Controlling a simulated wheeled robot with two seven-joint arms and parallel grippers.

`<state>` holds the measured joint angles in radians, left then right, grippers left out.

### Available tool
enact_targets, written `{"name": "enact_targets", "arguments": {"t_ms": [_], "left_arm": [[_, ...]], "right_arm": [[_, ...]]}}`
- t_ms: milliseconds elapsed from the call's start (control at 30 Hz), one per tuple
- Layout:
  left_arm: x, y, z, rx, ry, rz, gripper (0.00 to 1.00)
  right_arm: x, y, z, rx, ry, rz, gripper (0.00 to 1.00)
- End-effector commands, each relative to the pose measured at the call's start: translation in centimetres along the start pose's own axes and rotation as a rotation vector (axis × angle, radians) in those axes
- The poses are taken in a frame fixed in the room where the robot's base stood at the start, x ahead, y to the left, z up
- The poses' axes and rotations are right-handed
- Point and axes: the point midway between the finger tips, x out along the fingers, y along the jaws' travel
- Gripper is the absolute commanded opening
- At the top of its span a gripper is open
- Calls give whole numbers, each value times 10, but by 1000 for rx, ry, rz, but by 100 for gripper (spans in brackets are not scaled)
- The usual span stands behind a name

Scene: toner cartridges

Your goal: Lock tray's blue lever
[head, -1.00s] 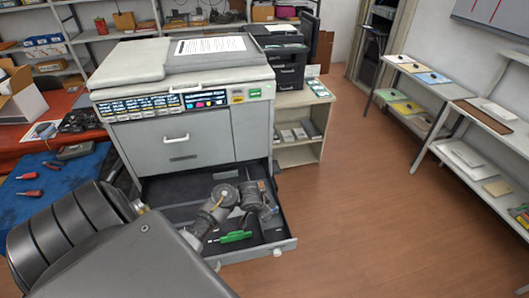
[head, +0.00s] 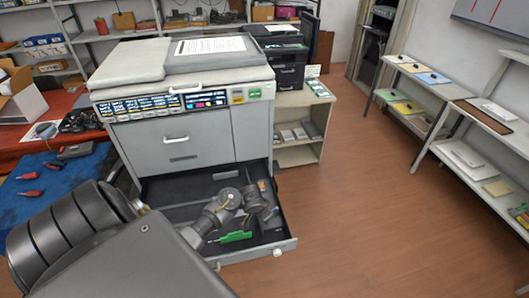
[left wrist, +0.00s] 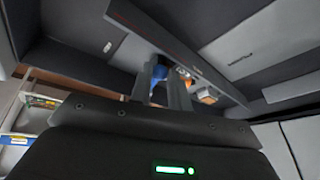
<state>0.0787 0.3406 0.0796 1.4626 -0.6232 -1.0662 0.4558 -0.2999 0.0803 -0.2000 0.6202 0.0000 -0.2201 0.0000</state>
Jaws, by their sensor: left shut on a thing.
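The grey copier's pulled-out tray (head: 262,249) is open at its lower front. My left arm reaches into it, and the wrist hides the gripper's fingertips in the head view. In the left wrist view my left gripper (left wrist: 162,88) is shut on the blue lever (left wrist: 158,74), which shows between and beside the fingers. The lever sits by a long dark rail (left wrist: 170,38) in the tray. The blue lever cannot be seen in the head view. My right gripper is not in view.
A green handle (head: 235,237) lies in the tray in front of my wrist. Orange parts (left wrist: 206,96) are just right of the fingers. A blue mat (head: 45,200) with red-handled tools is at left. The floor to the right is clear.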

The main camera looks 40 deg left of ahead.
Motion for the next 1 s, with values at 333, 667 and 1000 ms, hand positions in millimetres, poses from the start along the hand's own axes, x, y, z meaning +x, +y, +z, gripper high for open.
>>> {"name": "enact_targets", "arguments": {"t_ms": [333,667,1000], "left_arm": [[2,-14,-3,201,25,82,0],[2,-15,-3,216,28,89,21],[2,-14,-3,216,27,89,40]], "right_arm": [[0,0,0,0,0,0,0],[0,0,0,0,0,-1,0],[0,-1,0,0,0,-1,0]]}}
